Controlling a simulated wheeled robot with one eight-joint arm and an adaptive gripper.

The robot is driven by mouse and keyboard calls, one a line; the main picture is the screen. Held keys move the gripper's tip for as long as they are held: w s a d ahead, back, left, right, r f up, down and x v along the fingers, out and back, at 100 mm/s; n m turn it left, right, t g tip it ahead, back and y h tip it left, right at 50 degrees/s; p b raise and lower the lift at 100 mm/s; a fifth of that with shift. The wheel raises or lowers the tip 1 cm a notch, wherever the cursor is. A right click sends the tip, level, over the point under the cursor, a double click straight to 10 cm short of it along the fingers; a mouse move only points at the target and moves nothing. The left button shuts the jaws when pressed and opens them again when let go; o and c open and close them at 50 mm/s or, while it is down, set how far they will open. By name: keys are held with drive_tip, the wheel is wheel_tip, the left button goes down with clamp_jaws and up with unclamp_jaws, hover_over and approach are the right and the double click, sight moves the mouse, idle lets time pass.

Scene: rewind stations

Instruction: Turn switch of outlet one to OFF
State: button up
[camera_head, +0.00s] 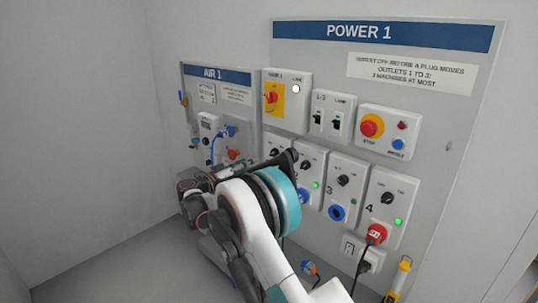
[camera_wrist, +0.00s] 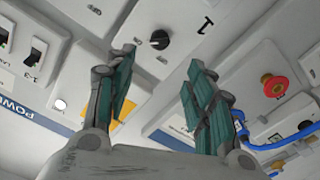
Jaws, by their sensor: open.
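Outlet one is a pale box marked "1" in the wrist view (camera_wrist: 222,14). Its black round switch (camera_wrist: 158,38) sits there, with small labels around it. The switch (camera_head: 275,152) also shows in the head view, just above my arm, which hides the lower part of this outlet. Which label the switch points to is too small to tell. My gripper (camera_wrist: 162,57) is open and empty, its two teal-padded fingers spread. In the wrist view the switch appears between and just beyond the fingertips; I see no contact.
Outlets three (camera_head: 335,190) and four (camera_head: 402,185) stand right of my arm; a red plug (camera_head: 376,233) is in outlet four. A red stop button (camera_head: 372,126) and breaker switches (camera_head: 332,120) are above. The AIR 1 panel (camera_head: 247,100) with a blue hose is left.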

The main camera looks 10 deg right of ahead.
sight(271, 154)
drive_tip(key=b+x, duration=0.2)
drive_tip(key=x, duration=1)
drive_tip(key=shift+w+d+b, duration=0.15)
drive_tip(key=shift+d+b, duration=0.15)
drive_tip(key=c, duration=1.1)
